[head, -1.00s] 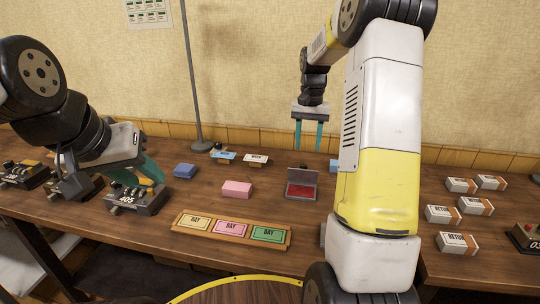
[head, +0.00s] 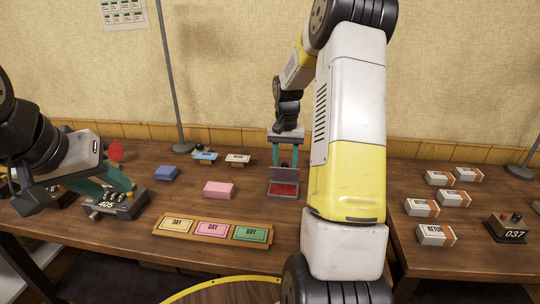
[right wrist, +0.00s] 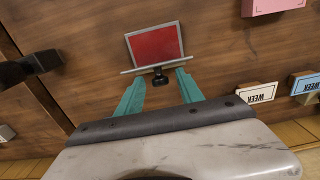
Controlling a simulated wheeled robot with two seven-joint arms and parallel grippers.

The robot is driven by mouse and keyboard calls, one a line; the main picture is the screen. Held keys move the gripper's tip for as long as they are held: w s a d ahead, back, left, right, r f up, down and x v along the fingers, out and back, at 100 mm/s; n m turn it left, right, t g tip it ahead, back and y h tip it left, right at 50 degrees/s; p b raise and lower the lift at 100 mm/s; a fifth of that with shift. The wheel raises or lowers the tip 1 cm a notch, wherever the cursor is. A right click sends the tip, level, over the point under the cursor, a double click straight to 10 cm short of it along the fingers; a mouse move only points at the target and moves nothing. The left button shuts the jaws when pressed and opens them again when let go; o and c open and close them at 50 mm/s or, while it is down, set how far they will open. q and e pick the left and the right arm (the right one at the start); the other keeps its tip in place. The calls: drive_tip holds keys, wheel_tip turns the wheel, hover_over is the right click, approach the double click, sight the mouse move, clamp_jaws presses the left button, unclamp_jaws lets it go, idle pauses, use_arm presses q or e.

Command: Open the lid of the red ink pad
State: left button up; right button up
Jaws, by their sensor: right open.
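The red ink pad (head: 284,189) lies on the table with its grey lid (head: 283,173) standing up at the back edge. In the right wrist view the red pad (right wrist: 155,45) shows fully, with the lid's thin edge (right wrist: 152,66) across it and a dark knob (right wrist: 160,80) on the lid's far side. My right gripper (head: 284,158) is open just behind the raised lid, fingers pointing down. In the right wrist view its fingertips (right wrist: 158,85) are either side of the knob. My left gripper (head: 108,182) is low over the device marked 405; its grip is unclear.
The 405 device (head: 115,205) stands at the left. A pink block (head: 219,190), blue block (head: 166,173) and a tray of DAY cards (head: 160,232) lie near the pad. WEEK blocks (head: 238,160) stand behind. Several white boxes (head: 436,235) are at the right.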

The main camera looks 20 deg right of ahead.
clamp_jaws()
idle(1.4)
